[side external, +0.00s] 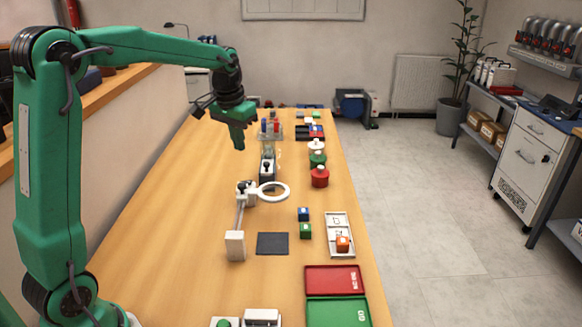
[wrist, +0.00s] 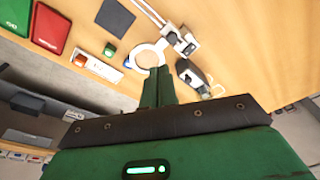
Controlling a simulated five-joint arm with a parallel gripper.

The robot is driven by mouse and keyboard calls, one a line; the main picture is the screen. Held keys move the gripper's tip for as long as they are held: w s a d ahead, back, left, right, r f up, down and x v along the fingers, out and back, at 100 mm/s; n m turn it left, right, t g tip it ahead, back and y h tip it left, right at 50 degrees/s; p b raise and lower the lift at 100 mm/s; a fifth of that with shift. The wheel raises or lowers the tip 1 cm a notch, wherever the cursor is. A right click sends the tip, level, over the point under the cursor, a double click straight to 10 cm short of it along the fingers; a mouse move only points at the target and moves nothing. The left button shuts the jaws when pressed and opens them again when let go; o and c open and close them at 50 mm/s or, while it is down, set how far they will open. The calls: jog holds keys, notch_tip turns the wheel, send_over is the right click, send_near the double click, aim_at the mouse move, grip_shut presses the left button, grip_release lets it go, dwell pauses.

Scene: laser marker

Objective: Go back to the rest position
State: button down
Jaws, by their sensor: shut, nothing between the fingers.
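My green gripper (side external: 238,143) is raised above the back left part of the wooden bench (side external: 190,200), clear of the things on it. Its fingers are shut and empty; in the wrist view the closed fingers (wrist: 158,82) point towards the white ring (wrist: 137,55). An orange cube (side external: 342,244) sits in the white tray (side external: 335,221). The pad (wrist: 115,17) is bare.
The white ring on its stand (side external: 236,245) rises beside the pad. A red tray (side external: 332,279) and a green tray (side external: 338,312) lie at the front right. Red and green round containers (side external: 320,178) stand along the right edge. The bench's left side is clear.

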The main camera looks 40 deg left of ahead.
jog(key=s+d+r+m+t, duration=0.15)
jog(key=s+d+r, duration=0.25)
jog(key=s+d, duration=0.65)
jog(key=s+d+f+t, duration=0.2)
jog(key=s+f, duration=0.1)
jog(key=s, duration=0.9)
jog(key=shift+s+d, duration=0.15)
jog(key=shift+d, duration=0.05)
jog(key=shift+f+m, duration=0.1)
jog(key=shift+m, duration=0.15)
